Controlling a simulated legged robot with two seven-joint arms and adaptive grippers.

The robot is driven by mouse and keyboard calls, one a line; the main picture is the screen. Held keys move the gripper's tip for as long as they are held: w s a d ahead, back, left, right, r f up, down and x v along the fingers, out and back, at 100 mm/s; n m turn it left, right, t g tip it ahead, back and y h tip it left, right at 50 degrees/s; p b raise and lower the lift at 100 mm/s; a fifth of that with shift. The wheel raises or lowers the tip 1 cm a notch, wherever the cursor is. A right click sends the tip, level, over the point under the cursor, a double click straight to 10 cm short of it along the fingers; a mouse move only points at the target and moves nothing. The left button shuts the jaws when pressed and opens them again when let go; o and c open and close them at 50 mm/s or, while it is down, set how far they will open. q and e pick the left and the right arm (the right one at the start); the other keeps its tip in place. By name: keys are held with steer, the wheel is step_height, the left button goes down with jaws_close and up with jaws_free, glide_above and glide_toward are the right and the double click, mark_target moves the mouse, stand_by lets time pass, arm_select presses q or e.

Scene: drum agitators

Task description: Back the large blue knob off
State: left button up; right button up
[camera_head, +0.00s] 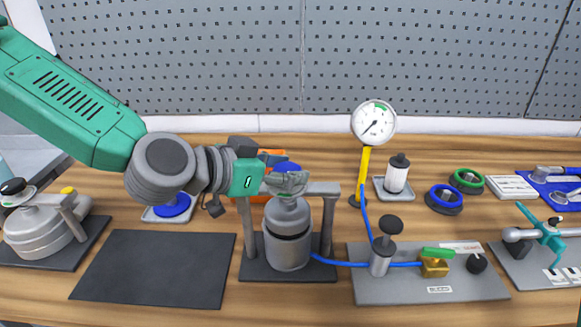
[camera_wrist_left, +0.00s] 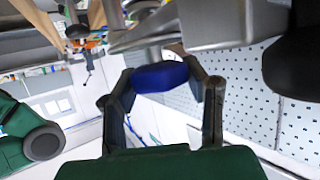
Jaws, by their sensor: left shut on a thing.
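A blue knob (camera_head: 287,168) sits at the top of a grey frame (camera_head: 327,188) with two posts, above a grey drum (camera_head: 288,240). My left gripper (camera_head: 284,182) comes in level from the left and is shut on this knob. In the left wrist view the blue knob (camera_wrist_left: 162,77) lies between the two dark fingers, close under a grey metal bar. The gripper hides part of the knob and frame top in the head view. A second blue round piece (camera_head: 172,206) lies on a pale pad to the left. My right gripper is not in view.
A gauge (camera_head: 373,122) on a yellow stem stands right of the frame. A blue hose runs from the drum to a valve plate (camera_head: 430,287). A lidded pot (camera_head: 42,230) stands at far left. The dark mat (camera_head: 155,268) is clear. A pegboard is behind.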

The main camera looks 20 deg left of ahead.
mark_target(285, 168)
arm_select(q)
steer(key=shift+s+f, duration=0.15)
steer(key=shift+f, duration=0.1)
stand_by(0.7)
steer(key=o, duration=1.2)
steer(key=shift+a+r, duration=0.1)
steer(key=shift+a, duration=0.1)
steer(key=shift+r, duration=0.15)
step_height(285, 168, up, 8)
steer(key=shift+r, duration=0.25)
steer(key=shift+a+r, duration=0.1)
steer(key=shift+r, duration=0.45)
